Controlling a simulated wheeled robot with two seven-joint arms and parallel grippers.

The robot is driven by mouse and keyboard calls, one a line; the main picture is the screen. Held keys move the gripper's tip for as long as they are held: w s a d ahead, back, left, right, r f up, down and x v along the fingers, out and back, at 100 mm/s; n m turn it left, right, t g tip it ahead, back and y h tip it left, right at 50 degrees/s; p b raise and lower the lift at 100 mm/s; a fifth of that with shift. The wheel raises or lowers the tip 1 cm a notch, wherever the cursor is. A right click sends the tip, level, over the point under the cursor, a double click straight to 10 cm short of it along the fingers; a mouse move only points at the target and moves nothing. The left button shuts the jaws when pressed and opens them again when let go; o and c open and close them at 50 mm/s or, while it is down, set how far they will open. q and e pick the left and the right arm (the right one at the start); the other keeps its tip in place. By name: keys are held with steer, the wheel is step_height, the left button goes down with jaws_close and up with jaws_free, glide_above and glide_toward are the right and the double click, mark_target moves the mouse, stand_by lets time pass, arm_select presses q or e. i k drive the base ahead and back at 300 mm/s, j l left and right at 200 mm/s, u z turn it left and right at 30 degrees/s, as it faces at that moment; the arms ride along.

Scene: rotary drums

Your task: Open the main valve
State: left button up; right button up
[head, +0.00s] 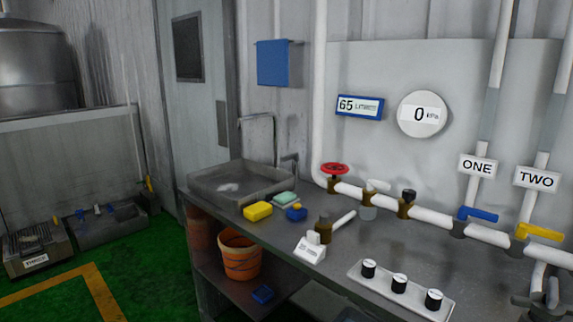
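A pipe runs along the back of the metal counter and carries several valves. A red handwheel (335,169) sits on a brass valve body at the pipe's left end. Right of it are a valve with a white handle (376,186) and one with a black knob (408,195). Farther right are a blue lever (478,214) below the ONE sign and a yellow lever (540,231) below the TWO sign. I cannot read any label naming the main valve. My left gripper is out of view.
A round gauge (421,114) reads 0 kPa and a blue-framed display (359,106) reads 65 litres. A panel with three black knobs (400,285) lies at the counter's front. A sink (235,187), yellow sponge (257,211) and small white sign (309,250) are left of it. An orange bucket (240,258) stands below.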

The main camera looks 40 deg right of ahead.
mark_target(335, 171)
steer(key=i, duration=2.25)
steer(key=i+z, duration=0.1)
steer(key=z, duration=0.3)
steer(key=i+z, duration=0.1)
steer(key=z, duration=0.3)
steer(key=j+z, duration=0.1)
steer(key=z, duration=0.3)
steer(key=i+j+z, duration=0.1)
steer(key=z, duration=0.3)
steer(key=i+j+z, duration=0.1)
steer(key=z, duration=0.3)
